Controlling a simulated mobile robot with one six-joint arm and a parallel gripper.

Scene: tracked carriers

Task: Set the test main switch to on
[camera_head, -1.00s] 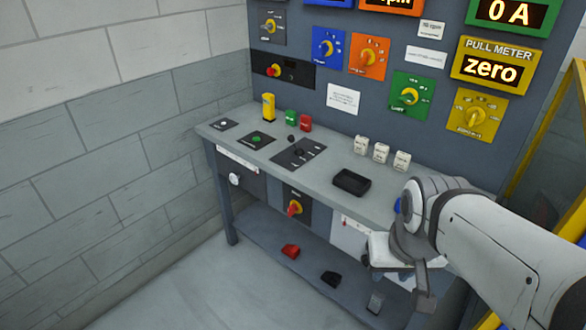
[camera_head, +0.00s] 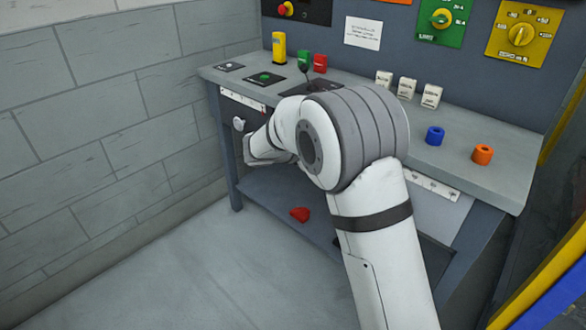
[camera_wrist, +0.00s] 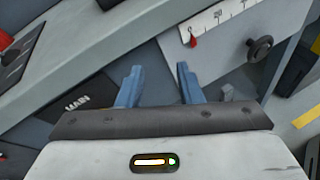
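The black plate lettered MAIN (camera_wrist: 77,102) shows in the wrist view on the bench front, left of my gripper's left finger and partly covered by my gripper body. The switch's knob cannot be made out, and the head view has my arm in front of that place. My gripper (camera_wrist: 158,75) shows two blue fingers standing apart with nothing held between them, over the grey bench front. In the head view the fingers are hidden, so their distance from the switch cannot be told.
A white scale (camera_wrist: 220,20) with a red pointer and a black knob (camera_wrist: 260,47) are right of my fingers. On the bench top are a yellow block (camera_head: 279,48), a blue ring (camera_head: 435,136) and an orange ring (camera_head: 482,154). A red item (camera_head: 300,214) lies on the lower shelf.

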